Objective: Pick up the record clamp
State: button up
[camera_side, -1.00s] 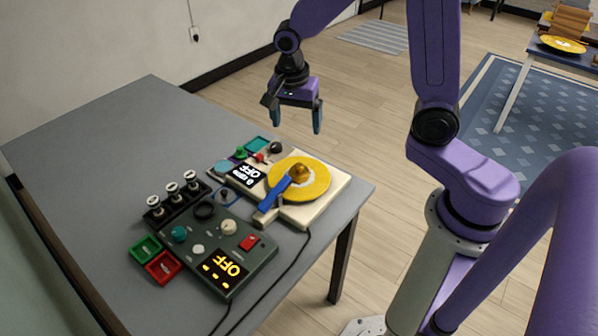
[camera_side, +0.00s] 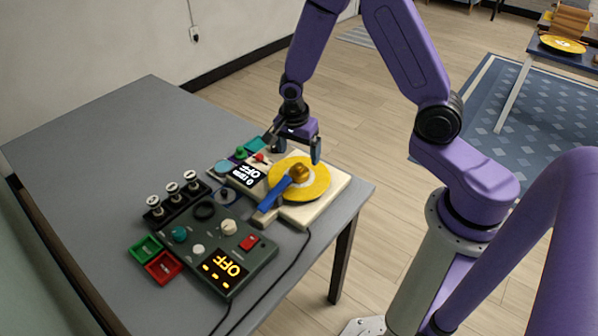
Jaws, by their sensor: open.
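A gold-brown knob-like piece, which looks like the record clamp (camera_side: 299,173), sits at the middle of the yellow record (camera_side: 318,187) on the cream turntable (camera_side: 338,183). The blue tonearm (camera_side: 277,193) lies across the record, its end beside the knob. My gripper (camera_side: 297,153) is open and empty, pointing down over the back edge of the turntable, behind the knob and apart from it. Its left finger covers the spot where a small dark round piece showed earlier.
A dark control box (camera_side: 225,245), a rack of several pegs (camera_side: 175,203), and green (camera_side: 145,248) and red (camera_side: 163,267) trays stand nearer. The table's left part (camera_side: 95,150) is clear.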

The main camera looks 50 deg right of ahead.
aim_at(299, 165)
jog(key=shift+w+d+f, duration=0.1)
jog(key=shift+d+f, duration=0.05)
jog(key=shift+f, duration=1.45)
jog(key=shift+w+d+f, duration=0.1)
jog(key=shift+d+f, duration=0.05)
jog(key=shift+f, duration=1.45)
jog(key=c, duration=1.3)
jog(key=shift+r, duration=0.25)
